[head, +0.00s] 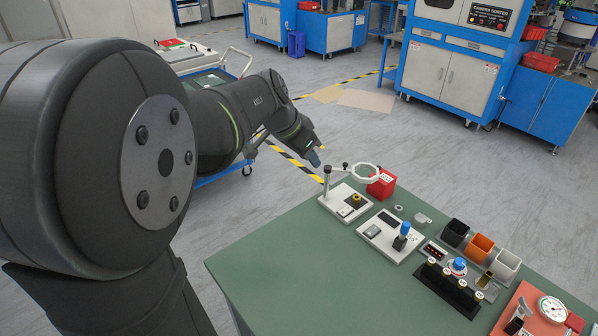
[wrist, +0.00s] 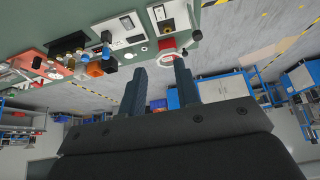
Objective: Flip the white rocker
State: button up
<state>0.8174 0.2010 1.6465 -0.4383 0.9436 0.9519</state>
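The head view shows two pale panels on the green table. The right panel (head: 390,250) has a dark window, a grey block and a blue-topped lever (head: 405,228). I cannot tell for sure which part is the rocker. My gripper (head: 318,157) hangs beyond the table's far left edge, apart from the panels. In the wrist view its two fingers (wrist: 158,64) are spread, with nothing between them.
Black, orange and white bins (head: 480,248) line the table's right side, near a black rack (head: 448,287) and a dial gauge (head: 552,309). The green table's (head: 290,260) front left is bare.

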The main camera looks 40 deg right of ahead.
jog(key=shift+s+d+f, duration=0.1)
jog(key=shift+d+f, duration=0.1)
jog(key=shift+f, duration=0.05)
jog(key=c, duration=0.3)
jog(key=d+f+h, duration=0.1)
jog(key=d+f, duration=0.1)
jog(key=s+d+f+g+h, duration=0.1)
jog(key=d+f, duration=0.1)
jog(key=f, duration=0.1)
jog(key=d+f+m+h, duration=0.1)
jog(key=d+f, duration=0.1)
jog(key=f, duration=0.1)
jog(key=shift+s+d+f+g, duration=0.1)
jog(key=shift+s+d+g, duration=0.15)
jog(key=shift+s+g, duration=0.05)
grip_shut()
notch_tip(320, 180, down, 8)
jog(key=w+d+n+t+h, duration=0.1)
jog(key=shift+w+d+t, duration=0.15)
jog(key=shift+w+t, duration=0.15)
jog(key=shift+w, duration=0.05)
